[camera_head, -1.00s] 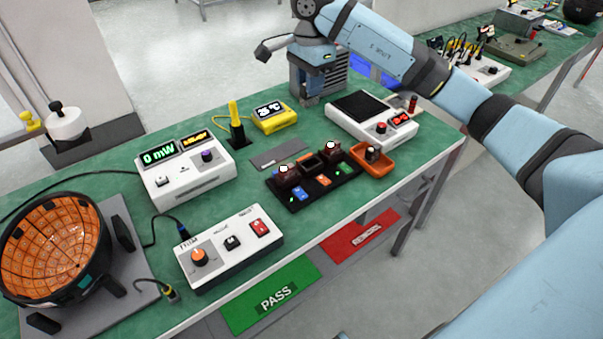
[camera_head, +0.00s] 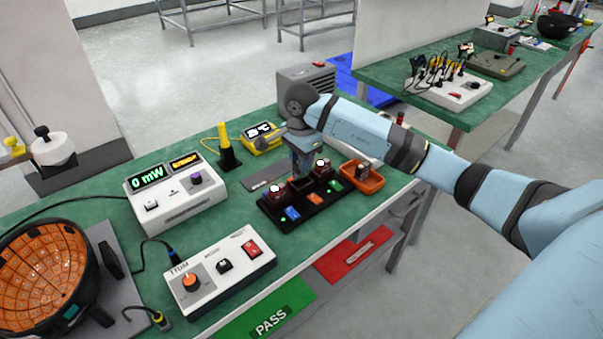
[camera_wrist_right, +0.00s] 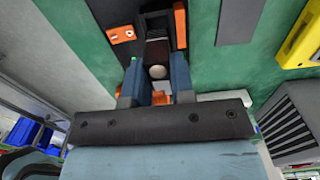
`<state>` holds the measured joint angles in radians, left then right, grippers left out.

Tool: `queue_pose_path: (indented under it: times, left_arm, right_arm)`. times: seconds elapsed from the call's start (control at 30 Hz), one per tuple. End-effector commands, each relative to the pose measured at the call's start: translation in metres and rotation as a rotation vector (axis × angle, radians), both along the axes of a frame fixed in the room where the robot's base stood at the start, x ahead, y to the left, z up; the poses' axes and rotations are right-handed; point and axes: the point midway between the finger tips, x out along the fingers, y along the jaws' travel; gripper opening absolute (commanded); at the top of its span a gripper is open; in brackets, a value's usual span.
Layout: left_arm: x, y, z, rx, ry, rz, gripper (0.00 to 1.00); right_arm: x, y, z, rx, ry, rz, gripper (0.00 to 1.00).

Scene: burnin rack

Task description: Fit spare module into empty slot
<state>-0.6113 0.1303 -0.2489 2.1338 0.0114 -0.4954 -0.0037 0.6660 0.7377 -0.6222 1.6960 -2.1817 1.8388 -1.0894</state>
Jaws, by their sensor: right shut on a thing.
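The black rack (camera_head: 268,210) lies on the green bench in the head view. It carries one brown module (camera_head: 276,193) towards the left and another brown module (camera_head: 322,168) towards the right, both with bright round tops. My right gripper (camera_head: 303,176) points down over the middle slot between them and hides it. In the right wrist view my right gripper (camera_wrist_right: 157,85) is shut on a module with a pale round top (camera_wrist_right: 158,72). I cannot tell how deep this module sits. My left gripper is not in view.
An orange tray (camera_head: 366,186) with a dark part in it stands right of the rack. A yellow temperature meter (camera_head: 261,137), a power meter (camera_head: 172,198) and a white switch box (camera_head: 222,272) stand around it. Green PASS (camera_head: 270,318) and red (camera_head: 353,254) areas lie below the bench front.

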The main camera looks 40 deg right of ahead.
Motion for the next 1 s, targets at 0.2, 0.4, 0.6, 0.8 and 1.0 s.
queue_pose_path:
  times: [0.2, 0.4, 0.6, 0.8, 1.0]
  left_arm:
    - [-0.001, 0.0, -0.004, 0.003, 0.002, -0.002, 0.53]
    - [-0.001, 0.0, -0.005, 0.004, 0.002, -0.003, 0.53]
    - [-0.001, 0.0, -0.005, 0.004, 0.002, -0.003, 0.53]
    - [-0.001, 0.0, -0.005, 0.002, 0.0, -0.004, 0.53]
    - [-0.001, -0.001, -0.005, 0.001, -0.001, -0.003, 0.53]
  right_arm:
    - [-0.001, 0.0, -0.026, 0.001, 0.002, 0.0, 0.0]
    - [0.0, 0.0, -0.043, 0.0, -0.001, 0.0, 0.0]
    - [0.0, 0.0, -0.043, 0.0, -0.001, 0.0, 0.0]
    - [0.0, 0.0, -0.046, 0.0, -0.001, 0.0, 0.39]
    - [0.0, 0.0, -0.046, 0.0, 0.0, 0.0, 0.48]
